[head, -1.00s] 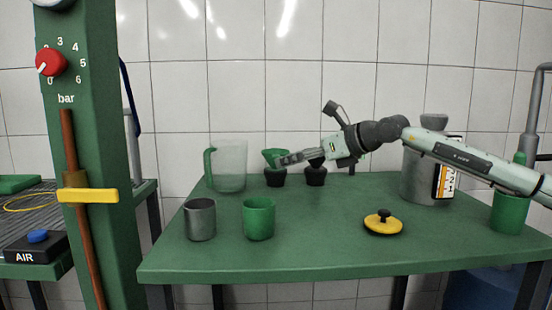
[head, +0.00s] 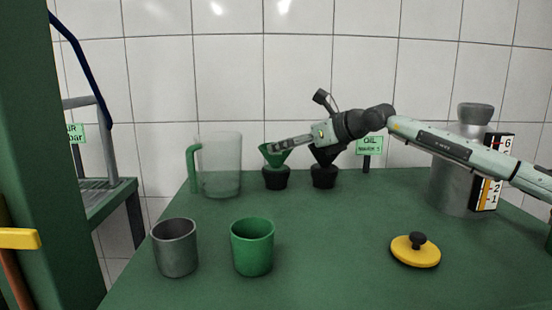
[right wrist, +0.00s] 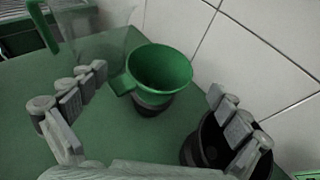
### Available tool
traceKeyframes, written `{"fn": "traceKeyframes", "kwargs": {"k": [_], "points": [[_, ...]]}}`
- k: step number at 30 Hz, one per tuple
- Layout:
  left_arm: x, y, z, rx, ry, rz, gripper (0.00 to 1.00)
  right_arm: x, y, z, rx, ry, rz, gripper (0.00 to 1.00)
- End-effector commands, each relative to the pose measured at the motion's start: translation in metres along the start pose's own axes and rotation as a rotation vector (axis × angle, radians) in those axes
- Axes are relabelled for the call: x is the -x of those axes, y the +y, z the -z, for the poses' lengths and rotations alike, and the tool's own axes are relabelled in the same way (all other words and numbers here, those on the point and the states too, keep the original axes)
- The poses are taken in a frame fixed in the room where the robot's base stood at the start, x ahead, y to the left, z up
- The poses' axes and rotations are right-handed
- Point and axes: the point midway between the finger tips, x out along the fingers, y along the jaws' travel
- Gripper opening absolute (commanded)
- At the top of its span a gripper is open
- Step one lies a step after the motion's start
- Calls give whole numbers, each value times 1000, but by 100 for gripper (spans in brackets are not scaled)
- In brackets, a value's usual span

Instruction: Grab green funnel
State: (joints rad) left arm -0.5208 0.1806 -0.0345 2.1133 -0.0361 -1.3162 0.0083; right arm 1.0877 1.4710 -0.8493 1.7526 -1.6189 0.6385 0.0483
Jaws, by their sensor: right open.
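The green funnel (head: 274,157) sits upright in a black holder (head: 276,179) at the back of the green table. In the right wrist view the funnel (right wrist: 160,70) shows its open mouth and a side tab, beyond and between the fingers. My right gripper (head: 272,147) reaches in from the right at the height of the funnel. In the wrist view its fingers (right wrist: 160,105) are spread wide, with nothing between them at the tips. Whether a finger touches the funnel cannot be told. My left gripper is not in view.
A black funnel (head: 323,156) in a black holder stands just right of the green one, close to a finger. A clear jug (head: 220,165) stands to the left. A grey cup (head: 175,248), a green cup (head: 252,247) and a yellow lid (head: 415,250) are nearer the front.

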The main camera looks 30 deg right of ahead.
Motion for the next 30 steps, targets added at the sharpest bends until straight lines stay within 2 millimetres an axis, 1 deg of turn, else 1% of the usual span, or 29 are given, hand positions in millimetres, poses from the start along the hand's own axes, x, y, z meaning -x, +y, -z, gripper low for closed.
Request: {"fn": "traceKeyframes", "kwargs": {"k": [1,6,9,12,17,20,27,30], "points": [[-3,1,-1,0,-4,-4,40,-7,1,-3,-1,0,-3,100],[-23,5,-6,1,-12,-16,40,-33,1,-3,-2,-1,-3,100],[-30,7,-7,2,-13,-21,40,-42,1,-2,0,-1,-1,100],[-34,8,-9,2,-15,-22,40,-46,0,0,0,-1,0,100],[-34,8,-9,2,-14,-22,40,-46,0,0,1,0,0,100],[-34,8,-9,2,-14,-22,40,-46,0,0,0,0,0,89],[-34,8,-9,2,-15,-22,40,-46,0,0,0,0,0,59],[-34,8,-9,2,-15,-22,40,-46,0,0,0,0,0,48]]}}
